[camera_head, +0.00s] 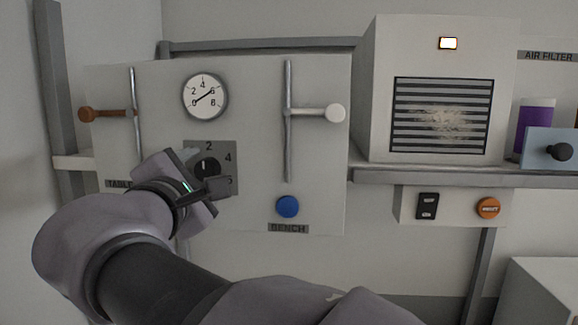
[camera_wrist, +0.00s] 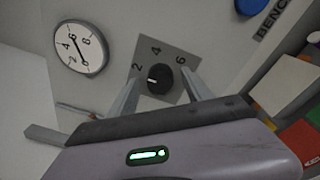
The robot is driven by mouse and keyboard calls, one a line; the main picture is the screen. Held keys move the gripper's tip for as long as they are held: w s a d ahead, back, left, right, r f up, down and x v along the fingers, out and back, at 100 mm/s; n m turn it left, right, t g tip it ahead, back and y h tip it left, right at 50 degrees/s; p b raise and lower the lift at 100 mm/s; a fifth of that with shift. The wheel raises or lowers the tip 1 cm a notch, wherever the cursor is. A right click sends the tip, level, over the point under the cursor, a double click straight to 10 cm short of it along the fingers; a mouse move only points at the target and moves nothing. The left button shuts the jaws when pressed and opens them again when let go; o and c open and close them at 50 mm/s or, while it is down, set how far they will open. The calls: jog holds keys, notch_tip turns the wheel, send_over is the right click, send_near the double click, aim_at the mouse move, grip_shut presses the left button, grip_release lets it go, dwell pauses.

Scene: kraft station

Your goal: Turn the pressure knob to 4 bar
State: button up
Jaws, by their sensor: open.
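The black round pressure knob (camera_head: 208,168) sits on a grey plate (camera_head: 228,145) marked 2, 4 and 6 on the pale panel. Its white mark points up, close to the 2. The knob also shows in the wrist view (camera_wrist: 160,80), with its mark toward the 2 side. My gripper (camera_wrist: 161,75) is open, with one finger on each side of the knob. I cannot tell whether either finger touches it.
A brown-handled lever (camera_head: 88,114) is left of the gauge and a white-handled lever (camera_head: 335,112) is right. A blue button (camera_head: 288,206) sits above the BENCH label. A vented box (camera_head: 440,110) stands on a shelf at right, above a switch box with an orange button (camera_head: 488,208).

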jog(key=shift+w+d, duration=0.1)
jog(key=shift+w, duration=0.2)
jog(key=shift+c, duration=0.2)
grip_shut()
